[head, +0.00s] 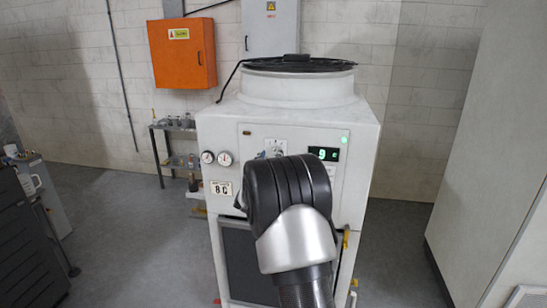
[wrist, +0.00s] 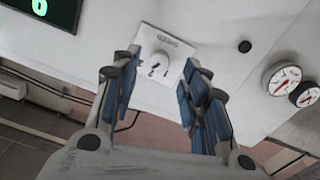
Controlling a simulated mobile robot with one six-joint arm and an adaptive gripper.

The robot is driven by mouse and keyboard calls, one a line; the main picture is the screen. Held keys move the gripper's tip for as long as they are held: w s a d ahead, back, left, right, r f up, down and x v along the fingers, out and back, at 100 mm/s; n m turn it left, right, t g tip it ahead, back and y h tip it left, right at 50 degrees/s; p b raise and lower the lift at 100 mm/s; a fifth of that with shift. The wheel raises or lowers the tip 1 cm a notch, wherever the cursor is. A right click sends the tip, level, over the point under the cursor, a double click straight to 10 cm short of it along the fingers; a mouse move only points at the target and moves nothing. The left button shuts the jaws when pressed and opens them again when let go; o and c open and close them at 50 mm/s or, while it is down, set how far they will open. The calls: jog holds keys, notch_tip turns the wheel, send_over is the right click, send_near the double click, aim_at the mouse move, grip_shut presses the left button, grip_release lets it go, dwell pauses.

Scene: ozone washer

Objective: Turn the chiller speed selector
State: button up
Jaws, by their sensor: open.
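The chiller (head: 215,125) is a white cabinet in the middle of the head view. Its speed selector (head: 276,146) sits on a small light plate on the front panel, partly hidden behind my arm. In the wrist view the selector (wrist: 151,64) is a pale round knob with dark marks on a square plate. My gripper (wrist: 160,62) is open, with its blue-padded fingers on either side of the knob's place in the picture. I cannot tell whether either finger touches it. In the head view my arm hides most of the gripper.
A green-lit display (head: 323,153) is right of the selector, and two round gauges (head: 216,158) are to its left. An orange box (head: 182,53) hangs on the wall behind. A small shelf (head: 172,125) stands left of the chiller. A large pale cabinet (head: 490,150) fills the right.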

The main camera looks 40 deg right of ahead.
aim_at(274, 152)
jog(key=shift+x, duration=1.75)
jog(key=shift+c, duration=0.2)
grip_shut()
